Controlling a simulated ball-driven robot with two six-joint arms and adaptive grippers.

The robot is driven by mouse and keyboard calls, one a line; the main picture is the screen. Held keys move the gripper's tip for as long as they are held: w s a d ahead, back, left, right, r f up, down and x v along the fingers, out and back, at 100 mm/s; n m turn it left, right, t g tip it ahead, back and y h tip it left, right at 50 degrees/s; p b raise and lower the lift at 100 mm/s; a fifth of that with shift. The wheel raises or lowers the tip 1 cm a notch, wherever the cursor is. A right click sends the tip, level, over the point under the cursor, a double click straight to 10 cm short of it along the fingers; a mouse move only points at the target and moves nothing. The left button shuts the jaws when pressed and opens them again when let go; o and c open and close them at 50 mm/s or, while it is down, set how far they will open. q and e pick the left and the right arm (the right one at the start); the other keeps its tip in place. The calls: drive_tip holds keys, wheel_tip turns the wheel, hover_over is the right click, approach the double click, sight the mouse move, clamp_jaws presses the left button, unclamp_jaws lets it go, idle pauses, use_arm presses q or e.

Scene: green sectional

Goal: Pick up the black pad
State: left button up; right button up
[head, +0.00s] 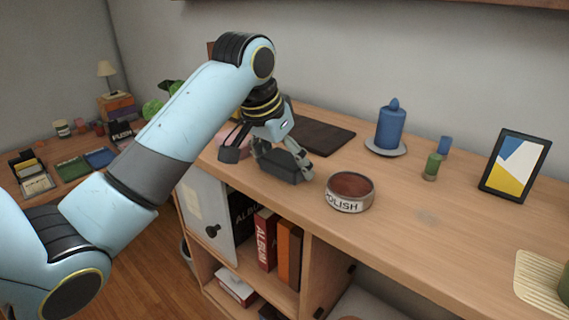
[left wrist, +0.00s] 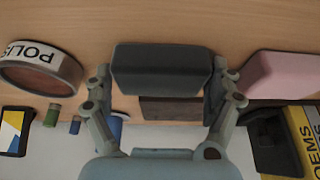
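The black pad (head: 283,167) is a dark block near the front edge of the wooden cabinet top, left of the polish tin. In the left wrist view the black pad (left wrist: 161,69) fills the space between the two fingers of my left gripper (left wrist: 162,80). A finger lies against each short end, so the gripper looks shut on it. In the head view my left gripper (head: 286,158) is over the pad from above. Whether the pad is clear of the wood cannot be told. My right gripper is not in view.
A round polish tin (head: 350,191) stands close to the right. A dark flat board (head: 322,137) lies behind, a pink block (left wrist: 285,75) beside. A blue candle (head: 390,125), green jar (head: 432,166) and picture frame (head: 514,165) stand farther right. Wood is free before them.

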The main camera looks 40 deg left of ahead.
sight(288, 158)
use_arm(q)
drive_tip(key=shift+w+f, duration=0.1)
drive_tip(key=shift+c, duration=2.7)
drive_tip(key=shift+w+r, duration=0.15)
drive_tip(key=shift+r, duration=0.1)
drive_tip(key=r, duration=0.2)
drive_tip(key=r+b, duration=0.1)
drive_tip(key=shift+w+d+r, duration=0.1)
drive_tip(key=shift+d+r, duration=0.1)
drive_tip(key=shift+r, duration=0.15)
drive_tip(key=d+r+b, duration=0.1)
drive_tip(key=d, duration=0.1)
drive_tip(key=w+d+r, duration=0.1)
drive_tip(key=shift+w+d+r+b, duration=0.1)
drive_tip(key=shift+w+d+b, duration=0.05)
drive_tip(key=shift+d+b, duration=0.2)
drive_tip(key=shift+w+d+r+p, duration=0.45)
drive_tip(key=shift+d+r, duration=0.3)
drive_tip(key=shift+d, duration=0.4)
drive_tip(key=shift+w+d+r+p, duration=0.4)
drive_tip(key=shift+d+r, duration=0.4)
drive_tip(key=shift+d, duration=0.35)
drive_tip(key=shift+w+d+r+p, duration=0.4)
drive_tip(key=shift+d+r, duration=0.35)
drive_tip(key=shift+d, duration=0.4)
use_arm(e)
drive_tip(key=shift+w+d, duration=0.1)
